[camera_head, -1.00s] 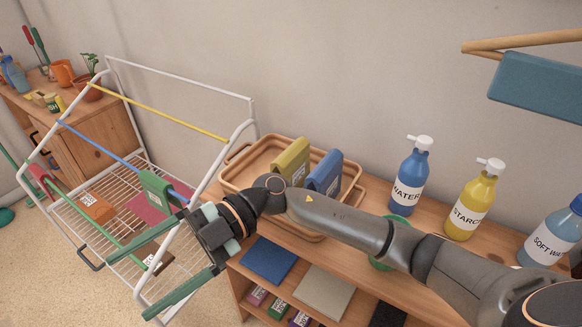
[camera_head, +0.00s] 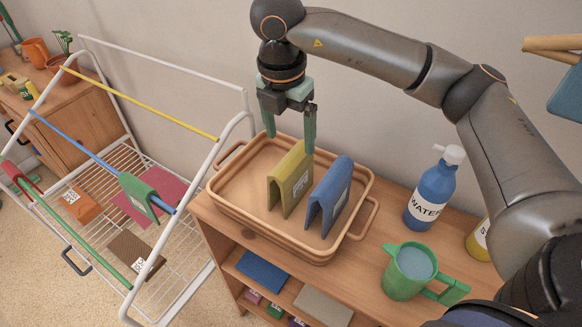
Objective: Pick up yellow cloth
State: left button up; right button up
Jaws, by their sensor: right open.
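The yellow cloth (camera_head: 291,182) stands folded like a tent in the tan tray (camera_head: 232,180) on the wooden dresser. It carries a small printed label. A blue folded cloth (camera_head: 331,196) stands just to its right in the same tray. My right gripper (camera_head: 290,135) points down over the back of the tray, with its green fingers apart and nothing between them. The fingertips are close to the upper edge of the yellow cloth; I cannot tell whether they touch it. My left gripper is out of view.
A blue WATER bottle (camera_head: 433,190) and a green watering can (camera_head: 409,270) stand right of the tray. A white drying rack (camera_head: 165,75) with colored bars stands at the left, a green cloth (camera_head: 143,196) over its blue bar. Folded cloths lie on the shelf below.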

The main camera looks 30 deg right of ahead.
aim_at(292, 156)
jog(key=f, duration=0.5)
jog(key=shift+d, duration=0.2)
jog(key=shift+w+d+f+p, duration=0.15)
jog(key=shift+f+p, duration=0.7)
jog(key=shift+f, duration=1.85)
jog(key=shift+c, duration=0.3)
grip_shut()
